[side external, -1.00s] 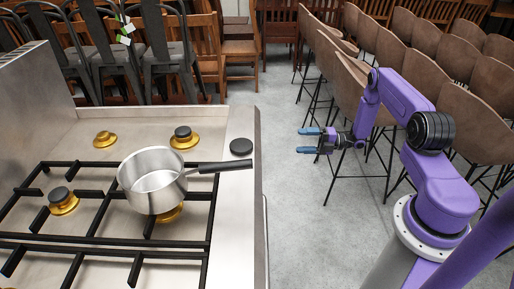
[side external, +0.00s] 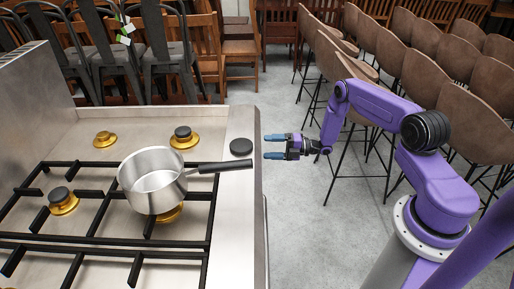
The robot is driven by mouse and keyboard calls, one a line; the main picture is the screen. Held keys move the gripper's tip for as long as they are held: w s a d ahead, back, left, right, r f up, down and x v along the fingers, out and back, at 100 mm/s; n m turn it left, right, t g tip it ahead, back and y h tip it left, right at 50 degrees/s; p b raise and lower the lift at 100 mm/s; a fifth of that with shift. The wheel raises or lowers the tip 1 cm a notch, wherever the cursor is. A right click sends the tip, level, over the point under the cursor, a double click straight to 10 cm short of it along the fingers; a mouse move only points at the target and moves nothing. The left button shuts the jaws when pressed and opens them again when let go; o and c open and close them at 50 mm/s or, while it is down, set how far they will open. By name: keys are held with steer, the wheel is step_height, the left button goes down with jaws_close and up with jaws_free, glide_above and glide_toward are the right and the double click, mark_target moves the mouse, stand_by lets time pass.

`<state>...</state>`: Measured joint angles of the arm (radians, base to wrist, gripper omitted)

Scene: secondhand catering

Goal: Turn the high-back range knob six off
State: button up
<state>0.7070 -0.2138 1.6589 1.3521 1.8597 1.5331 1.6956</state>
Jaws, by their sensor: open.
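A black round knob (side external: 241,146) sits on the right edge strip of the steel range (side external: 232,215); it is the only knob I can make out, and I cannot tell its number or its setting. My gripper (side external: 266,147) is open and empty, its two blue fingers pointing left at the range. The fingertips are just right of the range's edge, close to the knob and apart from it in the picture. I cannot tell the gripper's exact height relative to the knob.
A steel saucepan (side external: 152,180) stands on the black grate (side external: 95,237), its dark handle (side external: 222,167) reaching over the edge strip just below the knob. Brass burners (side external: 184,139) show behind. Brown chairs (side external: 468,125) crowd the right; grey floor lies between.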

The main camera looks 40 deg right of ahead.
steer(key=shift+x, duration=2.7)
steer(key=shift+c, duration=0.3)
steer(key=c, duration=1)
